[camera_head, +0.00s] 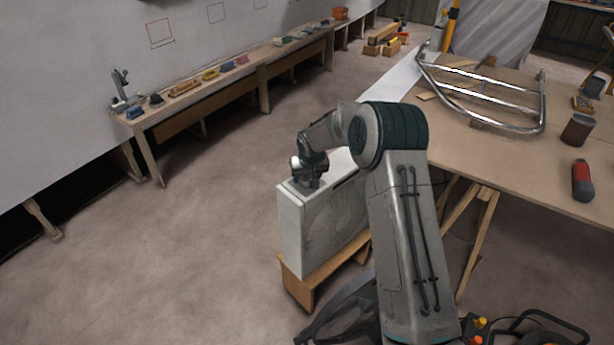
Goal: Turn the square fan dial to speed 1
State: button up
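The square fan (303,232) is a white box with a round grille on its front, standing upright on a low wooden stand (297,287). My gripper (308,184) points down at the left end of the fan's top face, touching it or just above it. The dial is not visible; my gripper covers that part of the top. The fingers are too small and dark to tell whether they are open or shut. My arm hides the right part of the fan.
A large wooden table (500,150) on the right holds a bent metal rail frame (485,95), a red cylinder (582,182) and a dark can (577,130). A long bench (255,85) with small items runs along the left wall. The floor left of the fan is clear.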

jog(key=c, duration=0.7)
jog(key=shift+f+m+b, duration=0.15)
jog(key=shift+m+b, duration=0.15)
jog(key=shift+b, duration=0.25)
jog(key=shift+a+f+m+h+b, duration=0.1)
jog(key=shift+m+h+b, duration=0.2)
jog(key=shift+m+b, duration=0.35)
jog(key=m+b, duration=0.2)
jog(key=shift+a+h+b, duration=0.1)
jog(key=shift+h+b, duration=0.3)
jog(key=shift+r+m+g+h+b, duration=0.15)
jog(key=shift+m+h+b, duration=0.35)
jog(key=shift+m, duration=0.8)
jog(key=shift+r+m+g+h+b, duration=0.15)
jog(key=shift+m+h+b, duration=0.3)
jog(key=shift+m, duration=0.8)
